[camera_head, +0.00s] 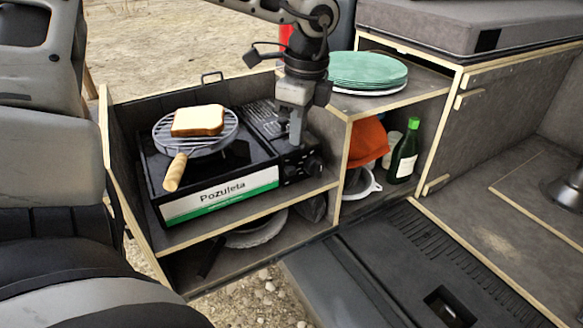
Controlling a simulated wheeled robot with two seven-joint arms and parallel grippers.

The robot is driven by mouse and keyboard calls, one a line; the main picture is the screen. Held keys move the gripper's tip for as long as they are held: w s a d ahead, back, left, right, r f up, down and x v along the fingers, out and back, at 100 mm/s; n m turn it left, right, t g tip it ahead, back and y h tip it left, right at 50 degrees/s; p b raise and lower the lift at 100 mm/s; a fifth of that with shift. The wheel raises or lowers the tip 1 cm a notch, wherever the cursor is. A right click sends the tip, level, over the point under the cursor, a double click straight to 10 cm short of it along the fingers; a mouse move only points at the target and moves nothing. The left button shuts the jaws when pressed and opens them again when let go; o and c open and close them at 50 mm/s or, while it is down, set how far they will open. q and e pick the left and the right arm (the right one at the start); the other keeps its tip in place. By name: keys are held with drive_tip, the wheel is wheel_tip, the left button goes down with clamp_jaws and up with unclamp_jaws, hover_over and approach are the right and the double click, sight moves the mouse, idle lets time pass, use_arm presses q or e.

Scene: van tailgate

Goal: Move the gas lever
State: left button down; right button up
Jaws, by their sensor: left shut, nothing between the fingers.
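A black portable gas stove (150,165) with a white and green "Pozuleta" label on its front stands on the upper shelf of a wooden cabinet. Its dark control section (302,168) with a knob is on the right end. I cannot make out the gas lever clearly; it is too small or hidden near my gripper. My left gripper (295,142) points down over this control section, with its fingers shut and empty. I cannot tell whether the fingertips touch the stove. My right gripper is not in view.
A round grill with a wooden handle (175,172) sits on the stove, bearing a bread slice (198,121). Green plates (367,70) are stacked at right. A green bottle (404,152) and orange cloth (367,142) are in the compartment below. A pan (257,230) is under the stove.

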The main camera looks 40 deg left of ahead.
sight(294, 169)
use_arm(q)
drive_tip(key=shift+a+f+b, duration=0.15)
drive_tip(key=shift+f+b, duration=0.25)
drive_tip(key=shift+f, duration=1.25)
drive_tip(key=shift+a+f+b, duration=0.15)
drive_tip(key=shift+f+b, duration=0.2)
drive_tip(key=shift+f, duration=1.25)
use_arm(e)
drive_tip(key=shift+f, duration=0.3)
use_arm(q)
drive_tip(key=shift+s, duration=0.1)
